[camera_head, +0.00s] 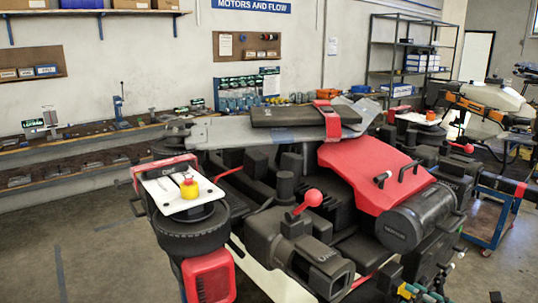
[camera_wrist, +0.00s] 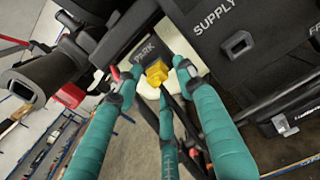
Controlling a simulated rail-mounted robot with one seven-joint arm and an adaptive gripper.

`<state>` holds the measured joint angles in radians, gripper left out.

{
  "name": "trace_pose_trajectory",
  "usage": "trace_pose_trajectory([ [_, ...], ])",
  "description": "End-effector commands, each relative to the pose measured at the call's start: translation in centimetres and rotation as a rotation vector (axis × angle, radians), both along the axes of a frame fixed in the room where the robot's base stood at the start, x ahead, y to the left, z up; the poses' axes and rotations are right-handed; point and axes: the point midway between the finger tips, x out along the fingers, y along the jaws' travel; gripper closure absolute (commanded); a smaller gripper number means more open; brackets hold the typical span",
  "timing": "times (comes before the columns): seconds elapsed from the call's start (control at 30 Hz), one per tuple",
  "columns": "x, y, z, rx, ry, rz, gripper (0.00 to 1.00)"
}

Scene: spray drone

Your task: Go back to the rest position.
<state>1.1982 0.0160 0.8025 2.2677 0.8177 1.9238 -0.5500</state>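My gripper (camera_wrist: 157,82) shows in the wrist view with three long teal fingers reaching up from the bottom edge. The fingers stand apart and their tips do not meet, so it looks open. A small yellow block (camera_wrist: 156,71) shows between the fingertips, near a dark part marked PARK; I see no finger closed on it, and cannot tell whether any finger touches it. In the head view, small teal pieces (camera_head: 430,294) at the lower right edge may be my fingers; they are partly cut off.
The large drone (camera_head: 370,172) with a red cover fills the middle of the head view. Dark SUPPLY housing (camera_wrist: 215,35) is close at the right. Grey floor (camera_head: 95,255) is clear at left.

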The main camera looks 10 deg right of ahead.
Motion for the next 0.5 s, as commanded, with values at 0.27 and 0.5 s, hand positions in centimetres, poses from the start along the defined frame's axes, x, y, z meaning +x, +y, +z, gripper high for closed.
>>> trace_pose_trajectory([
  [0.27,-3.2,-1.8,0.1,-0.001,0.0,-0.003,0.62],
  [0.5,-5.8,-3.1,0.1,0.0,0.0,-0.001,0.62],
])
